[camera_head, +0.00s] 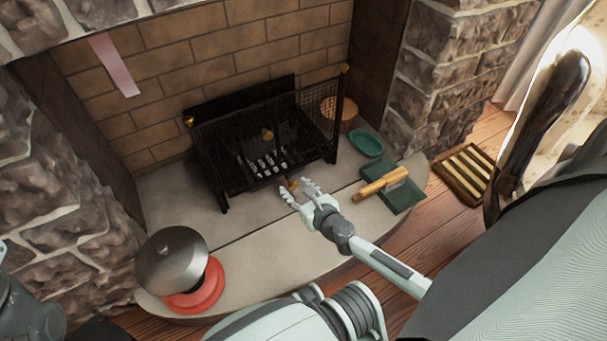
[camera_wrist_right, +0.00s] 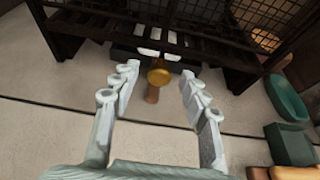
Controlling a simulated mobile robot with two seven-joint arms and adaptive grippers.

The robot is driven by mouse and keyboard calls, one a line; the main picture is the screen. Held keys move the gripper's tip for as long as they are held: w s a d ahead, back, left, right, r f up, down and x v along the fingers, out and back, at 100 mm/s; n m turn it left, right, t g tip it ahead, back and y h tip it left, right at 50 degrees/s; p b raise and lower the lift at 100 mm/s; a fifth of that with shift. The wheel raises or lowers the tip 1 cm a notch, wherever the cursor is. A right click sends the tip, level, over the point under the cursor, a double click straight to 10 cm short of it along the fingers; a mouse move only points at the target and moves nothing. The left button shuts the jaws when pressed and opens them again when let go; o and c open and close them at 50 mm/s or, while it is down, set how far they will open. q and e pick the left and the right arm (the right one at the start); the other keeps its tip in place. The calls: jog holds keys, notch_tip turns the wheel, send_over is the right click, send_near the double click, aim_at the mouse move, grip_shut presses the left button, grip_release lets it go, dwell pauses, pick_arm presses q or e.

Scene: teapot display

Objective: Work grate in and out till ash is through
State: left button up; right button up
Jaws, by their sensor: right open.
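The black fireplace grate (camera_head: 232,150) stands on the pale hearth, with mesh at its side and brass knobs on its posts. Several pale bars or pieces (camera_head: 268,163) show low inside it; I cannot tell whether any is ash. A small brass-and-wood knob (camera_head: 293,185) sticks out at the grate's lower front; it also shows in the right wrist view (camera_wrist_right: 158,78). My right gripper (camera_head: 295,192) is open in front of the grate. In the right wrist view (camera_wrist_right: 158,90) its fingers stand on either side of the knob, apart from it. My left gripper is not seen.
A metal lid-like dome (camera_head: 171,259) rests on a red base (camera_head: 205,290) at the left front. Stone walls flank the hearth; its middle front is clear.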

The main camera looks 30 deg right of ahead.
jog(key=v, duration=1.1)
jog(key=shift+s, duration=0.3)
jog(key=shift+c, duration=0.2)
